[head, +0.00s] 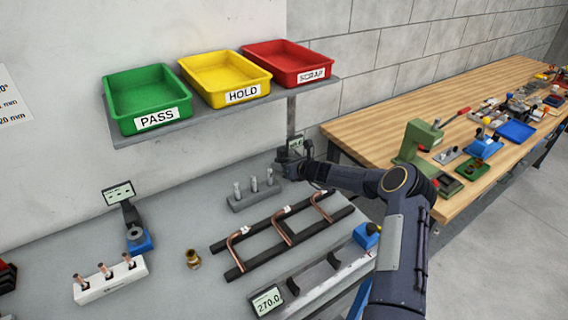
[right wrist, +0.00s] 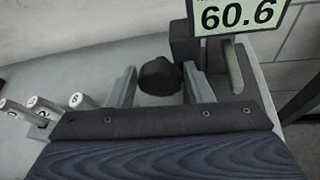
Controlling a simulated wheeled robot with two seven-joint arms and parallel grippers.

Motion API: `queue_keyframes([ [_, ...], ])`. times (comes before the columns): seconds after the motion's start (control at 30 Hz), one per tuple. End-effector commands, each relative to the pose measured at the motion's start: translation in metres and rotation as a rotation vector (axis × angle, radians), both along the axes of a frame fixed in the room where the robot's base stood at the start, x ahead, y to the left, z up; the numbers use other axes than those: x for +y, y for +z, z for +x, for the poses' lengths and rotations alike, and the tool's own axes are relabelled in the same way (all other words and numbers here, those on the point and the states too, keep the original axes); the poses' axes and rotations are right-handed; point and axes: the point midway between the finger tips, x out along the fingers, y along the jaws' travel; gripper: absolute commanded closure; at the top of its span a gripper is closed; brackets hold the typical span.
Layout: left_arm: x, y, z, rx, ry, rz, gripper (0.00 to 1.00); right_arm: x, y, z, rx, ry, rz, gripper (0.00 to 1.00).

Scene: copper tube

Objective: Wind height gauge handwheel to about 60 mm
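The height gauge (head: 296,146) stands at the back right of the grey bench, mostly behind my right gripper (head: 308,166) in the head view. In the right wrist view its display (right wrist: 238,14) reads 60.6. Its black handwheel (right wrist: 159,77) sits between the two fingers of my right gripper (right wrist: 160,84), one finger on each side. The fingers are apart and close to the wheel's sides; I cannot tell whether they touch it. My left gripper is not in view.
A rack with grey pins (head: 254,190) stands left of the gauge, and also shows in the right wrist view (right wrist: 42,116). Copper tubes (head: 283,230) lie on black rails in front. A shelf (head: 222,112) with green, yellow and red trays hangs above. A wooden bench (head: 370,130) is at right.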

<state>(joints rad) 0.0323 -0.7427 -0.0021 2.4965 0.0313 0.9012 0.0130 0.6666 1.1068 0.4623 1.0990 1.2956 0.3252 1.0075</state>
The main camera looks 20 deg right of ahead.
Motion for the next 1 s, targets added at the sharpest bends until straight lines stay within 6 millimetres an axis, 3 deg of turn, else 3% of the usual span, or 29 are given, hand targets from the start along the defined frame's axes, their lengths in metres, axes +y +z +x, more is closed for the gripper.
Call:
queue_keyframes([
  [0.1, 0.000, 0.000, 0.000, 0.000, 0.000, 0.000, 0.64, 0.000, 0.000, 0.000, 0.000, 0.000, 0.000, 0.42],
  [0.43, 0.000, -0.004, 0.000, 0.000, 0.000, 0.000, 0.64, -0.003, 0.001, -0.005, -0.001, -0.002, -0.001, 0.42],
  [0.8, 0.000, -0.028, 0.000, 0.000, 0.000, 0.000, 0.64, -0.020, 0.020, -0.057, 0.000, -0.002, -0.003, 0.42],
  [1.0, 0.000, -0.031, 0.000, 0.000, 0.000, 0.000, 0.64, -0.022, 0.027, -0.069, 0.000, 0.000, -0.001, 0.42],
])
